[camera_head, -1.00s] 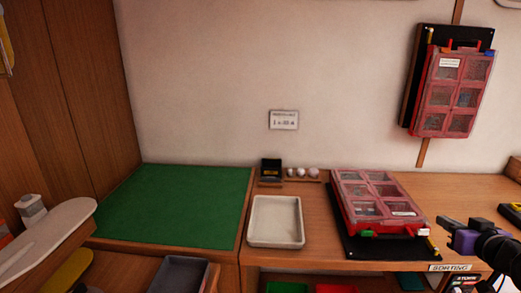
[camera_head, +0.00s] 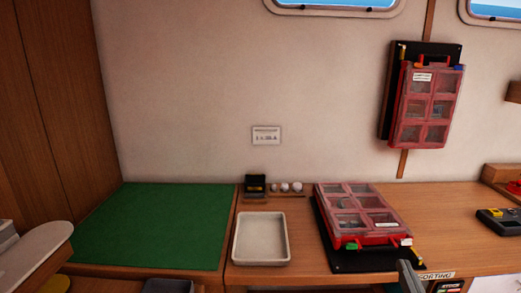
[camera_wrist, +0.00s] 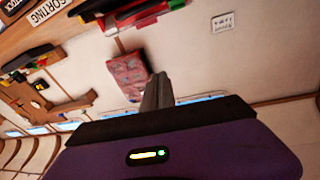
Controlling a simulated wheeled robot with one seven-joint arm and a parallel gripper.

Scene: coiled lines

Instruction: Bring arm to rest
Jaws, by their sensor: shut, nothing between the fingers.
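My gripper shows in the wrist view (camera_wrist: 158,92), its grey fingers together with nothing between them. In the head view only a grey part of my gripper (camera_head: 410,276) shows at the bottom edge, just in front of the sorting bench; the rest of the arm is out of frame. A red organiser case (camera_head: 362,214) with clear compartments lies on a black board on the bench, left of and beyond the gripper. The gripper looks apart from it, though the gap is hard to judge.
A white tray (camera_head: 261,239) and a green mat (camera_head: 155,225) lie further left. A second red case (camera_head: 428,105) hangs on the wall. A black and yellow item (camera_head: 500,219) sits at right. The bench between it and the lying case is clear.

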